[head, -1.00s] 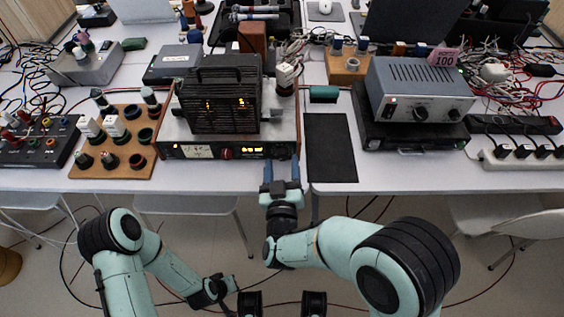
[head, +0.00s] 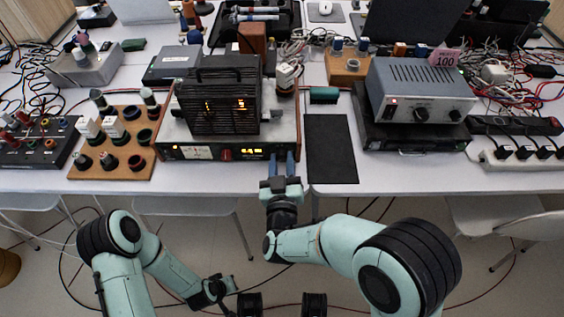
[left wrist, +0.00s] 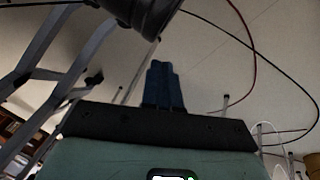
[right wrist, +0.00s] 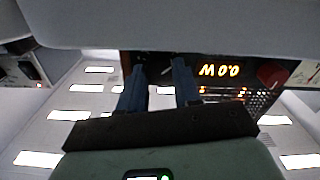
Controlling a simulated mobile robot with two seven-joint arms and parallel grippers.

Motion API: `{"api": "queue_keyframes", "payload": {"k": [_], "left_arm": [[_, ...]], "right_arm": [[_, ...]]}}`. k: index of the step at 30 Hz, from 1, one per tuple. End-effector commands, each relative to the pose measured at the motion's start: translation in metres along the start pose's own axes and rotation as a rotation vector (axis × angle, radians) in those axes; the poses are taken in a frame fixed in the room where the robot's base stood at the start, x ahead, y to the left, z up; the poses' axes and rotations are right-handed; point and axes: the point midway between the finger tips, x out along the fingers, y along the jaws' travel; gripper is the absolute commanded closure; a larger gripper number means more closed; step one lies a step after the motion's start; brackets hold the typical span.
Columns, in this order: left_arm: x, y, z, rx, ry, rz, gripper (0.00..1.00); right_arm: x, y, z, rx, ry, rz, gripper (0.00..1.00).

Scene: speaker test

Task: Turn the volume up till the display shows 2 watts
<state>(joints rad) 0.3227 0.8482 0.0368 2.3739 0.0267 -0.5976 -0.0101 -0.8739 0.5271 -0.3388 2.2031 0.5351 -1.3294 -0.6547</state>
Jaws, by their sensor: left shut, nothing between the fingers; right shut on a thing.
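The amplifier (head: 175,152) with a wooden case stands at the table's front edge. Its lit display (head: 252,152) reads 0.0 W, upside down in the right wrist view (right wrist: 219,70). My right gripper (head: 281,160) is at the right end of the front panel, shut on the volume knob, which the fingers mostly hide. In the right wrist view its blue fingers (right wrist: 160,85) point at the panel. My left gripper (left wrist: 163,85) is shut and empty, low in front of the table; its blue fingers are together.
A red knob (head: 226,154) and a needle meter (head: 194,152) are on the same panel. A black caged unit (head: 218,95) sits on top of the amplifier. A wooden board with knobs (head: 130,170) stands left, a black mat (head: 331,148) right. A grey power supply (head: 420,85) is further right.

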Motion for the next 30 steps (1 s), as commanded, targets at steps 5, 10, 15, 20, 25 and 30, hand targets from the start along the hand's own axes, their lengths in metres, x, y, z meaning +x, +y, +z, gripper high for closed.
{"api": "queue_keyframes", "payload": {"k": [5,10,15,20,25,30], "left_arm": [[0.007,-0.003,-0.007,-0.002,0.02,-0.002,1.0],[0.017,-0.014,0.009,-0.013,-0.028,-0.022,1.0],[0.028,-0.028,0.027,-0.026,-0.082,-0.047,1.0],[0.037,-0.042,0.045,-0.042,-0.139,-0.072,1.0],[0.045,-0.055,0.063,-0.058,-0.195,-0.097,1.0],[0.05,-0.066,0.079,-0.073,-0.244,-0.118,1.0]], "right_arm": [[0.0,0.0,0.001,0.091,-0.001,0.001,0.98],[0.0,0.0,0.002,0.228,-0.001,0.001,0.98],[0.0,0.001,0.003,0.388,-0.001,0.002,0.98],[0.0,0.001,0.003,0.535,-0.001,0.002,0.98],[0.0,0.0,0.002,0.673,0.0,0.0,0.98],[0.0,0.0,0.002,0.78,-0.002,0.001,0.98]]}}
